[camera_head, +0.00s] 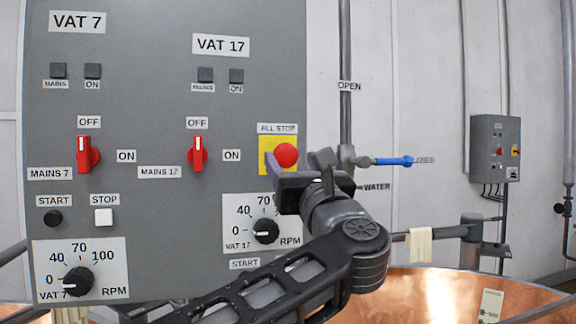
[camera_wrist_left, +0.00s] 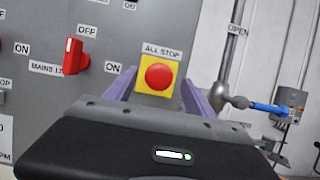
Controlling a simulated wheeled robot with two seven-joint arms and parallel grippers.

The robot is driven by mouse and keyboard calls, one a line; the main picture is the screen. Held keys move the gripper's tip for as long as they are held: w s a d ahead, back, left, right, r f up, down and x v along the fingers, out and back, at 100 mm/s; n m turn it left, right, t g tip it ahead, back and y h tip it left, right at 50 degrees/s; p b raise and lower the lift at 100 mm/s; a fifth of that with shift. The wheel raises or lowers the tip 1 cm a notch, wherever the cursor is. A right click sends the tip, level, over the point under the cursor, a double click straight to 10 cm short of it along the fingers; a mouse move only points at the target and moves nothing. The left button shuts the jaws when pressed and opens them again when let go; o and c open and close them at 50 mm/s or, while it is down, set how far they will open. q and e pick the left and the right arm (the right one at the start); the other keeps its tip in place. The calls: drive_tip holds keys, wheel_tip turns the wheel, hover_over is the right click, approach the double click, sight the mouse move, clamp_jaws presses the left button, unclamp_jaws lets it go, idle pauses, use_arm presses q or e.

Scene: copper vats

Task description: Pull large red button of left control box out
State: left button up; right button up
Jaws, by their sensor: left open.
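The left control box (camera_head: 150,100) is the large grey panel on the left. Its large red button (camera_head: 286,155) sits on a yellow plate under the ALL STOP label. In the left wrist view the red button (camera_wrist_left: 159,77) shows whole, between and beyond the fingers. My left gripper (camera_head: 298,163) is open and empty in front of the button, with its purple-sided fingers spread to either side. In the left wrist view my left gripper (camera_wrist_left: 158,92) has a clear gap between its fingertips, and I see no contact with the button. My right gripper is not in view.
A blue-handled valve (camera_head: 392,161) on a vertical pipe (camera_head: 346,80) is close to the right of the gripper. Red switches (camera_head: 197,153) and dials (camera_head: 265,231) are on the panel. A copper vat (camera_head: 420,295) lies below. A smaller control box (camera_head: 494,147) hangs on the far wall.

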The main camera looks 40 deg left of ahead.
use_arm(q)
drive_tip(key=b+v, duration=0.1)
drive_tip(key=v, duration=0.2)
drive_tip(key=shift+s+d+f, duration=0.1)
drive_tip(key=shift+f, duration=0.05)
idle(0.5)
